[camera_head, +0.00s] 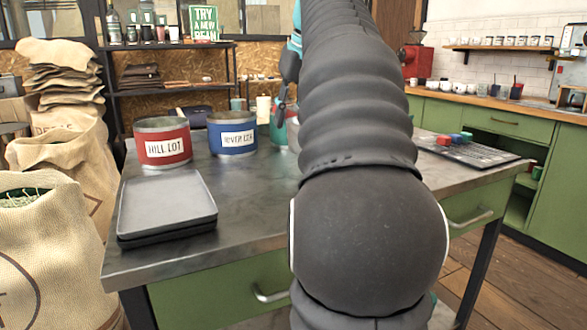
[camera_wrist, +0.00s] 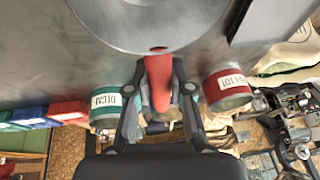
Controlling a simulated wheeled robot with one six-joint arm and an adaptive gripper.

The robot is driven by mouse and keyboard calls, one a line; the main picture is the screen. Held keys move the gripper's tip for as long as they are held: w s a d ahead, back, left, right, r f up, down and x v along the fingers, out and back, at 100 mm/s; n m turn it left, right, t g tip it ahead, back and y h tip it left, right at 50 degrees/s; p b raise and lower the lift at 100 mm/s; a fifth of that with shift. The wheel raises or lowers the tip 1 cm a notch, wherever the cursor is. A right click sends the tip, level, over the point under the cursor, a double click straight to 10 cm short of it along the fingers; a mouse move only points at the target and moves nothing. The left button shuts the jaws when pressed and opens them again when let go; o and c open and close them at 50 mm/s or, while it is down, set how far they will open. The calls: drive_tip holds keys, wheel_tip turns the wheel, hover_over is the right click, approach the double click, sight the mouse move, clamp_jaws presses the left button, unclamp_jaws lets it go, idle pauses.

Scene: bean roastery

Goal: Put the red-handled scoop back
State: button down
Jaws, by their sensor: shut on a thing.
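The red handle of the scoop (camera_wrist: 158,82) is between the two fingers of my gripper (camera_wrist: 158,92) in the wrist view. My gripper is shut on it. A large round grey metal shape (camera_wrist: 150,22) lies at the handle's end, cut off by the top edge; it looks like the scoop's bowl, but I cannot be sure. In the head view, part of my gripper (camera_head: 283,108) shows left of my arm, in front of a green tin (camera_head: 276,136); the scoop is hidden there. A red HILL LOT tin (camera_head: 162,153) and a blue tin (camera_head: 232,147) stand to the left.
The grey table (camera_head: 230,205) holds black trays (camera_head: 168,204) at front left and a dark board (camera_head: 475,155) with small coloured blocks at right. My arm hides the table's middle. Sacks (camera_head: 45,230) stand left of it. Several coloured boxes (camera_wrist: 30,116) show in the wrist view.

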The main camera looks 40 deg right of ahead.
drive_tip(key=w+d+f, duration=0.2)
drive_tip(key=w, duration=0.1)
drive_tip(key=w+d+f, duration=0.3)
drive_tip(key=w+f, duration=0.1)
drive_tip(key=w, duration=0.1)
drive_tip(key=shift+w+d+f, duration=0.2)
drive_tip(key=shift+w+d, duration=0.15)
drive_tip(key=shift+d, duration=0.05)
drive_tip(key=shift+f+b, duration=0.85)
drive_tip(key=shift+f, duration=1.1)
drive_tip(key=shift+f, duration=0.15)
drive_tip(key=c, duration=1)
unclamp_jaws()
drive_tip(key=shift+c, duration=0.2)
drive_tip(key=p+v, duration=0.4)
drive_tip(key=v, duration=0.8)
